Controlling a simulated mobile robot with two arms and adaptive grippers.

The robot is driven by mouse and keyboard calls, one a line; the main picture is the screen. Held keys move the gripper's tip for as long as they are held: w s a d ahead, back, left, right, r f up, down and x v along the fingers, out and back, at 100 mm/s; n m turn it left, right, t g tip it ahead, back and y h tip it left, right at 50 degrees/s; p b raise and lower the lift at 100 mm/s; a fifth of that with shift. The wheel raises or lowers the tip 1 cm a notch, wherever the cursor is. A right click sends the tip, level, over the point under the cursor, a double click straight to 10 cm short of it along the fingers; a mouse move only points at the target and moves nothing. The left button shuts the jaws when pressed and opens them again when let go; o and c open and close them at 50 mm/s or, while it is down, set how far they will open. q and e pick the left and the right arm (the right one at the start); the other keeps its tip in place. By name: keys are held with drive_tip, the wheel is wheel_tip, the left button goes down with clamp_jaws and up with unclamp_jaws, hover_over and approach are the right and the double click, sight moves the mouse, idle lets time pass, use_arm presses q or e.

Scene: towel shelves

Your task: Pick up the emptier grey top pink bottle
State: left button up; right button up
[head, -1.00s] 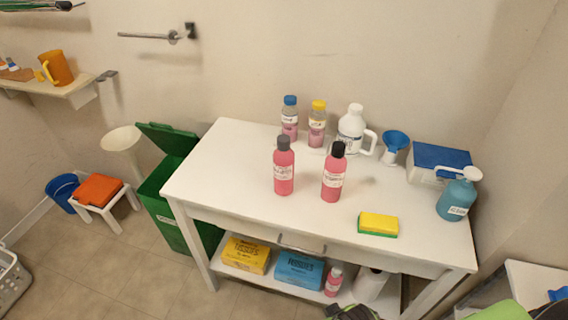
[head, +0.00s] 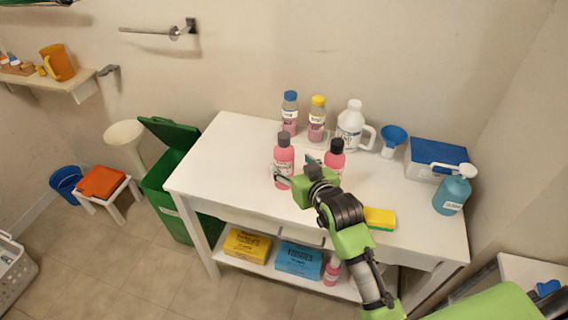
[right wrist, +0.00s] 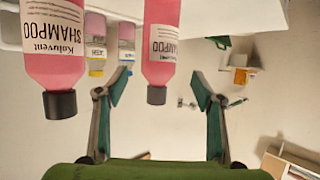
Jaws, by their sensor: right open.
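A pink shampoo bottle with a grey top (head: 284,154) stands upright on the white table. A similar pink bottle with a black top (head: 334,159) stands to its right, partly hidden by my right arm. My right gripper (head: 297,173) is open in front of the grey-topped bottle. In the upside-down right wrist view, the grey-topped bottle (right wrist: 161,45) shows between the open fingers (right wrist: 161,84), and they do not visibly grip it. The black-topped bottle (right wrist: 55,45) is outside the fingers, at left. Fill levels of these two bottles are hard to tell. My left gripper is out of view.
Blue-capped (head: 289,113) and yellow-capped (head: 317,120) bottles, a white jug (head: 350,126) and a blue funnel (head: 394,137) stand behind. A sponge (head: 379,219) lies to the right. A small pink bottle (head: 331,272) is on the lower shelf. The table's left part is clear.

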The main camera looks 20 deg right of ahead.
sight(284, 156)
drive_tip(key=shift+p+x, duration=0.6)
drive_tip(key=shift+x, duration=3.5)
drive_tip(key=shift+d, duration=0.15)
drive_tip(key=c, duration=1.3)
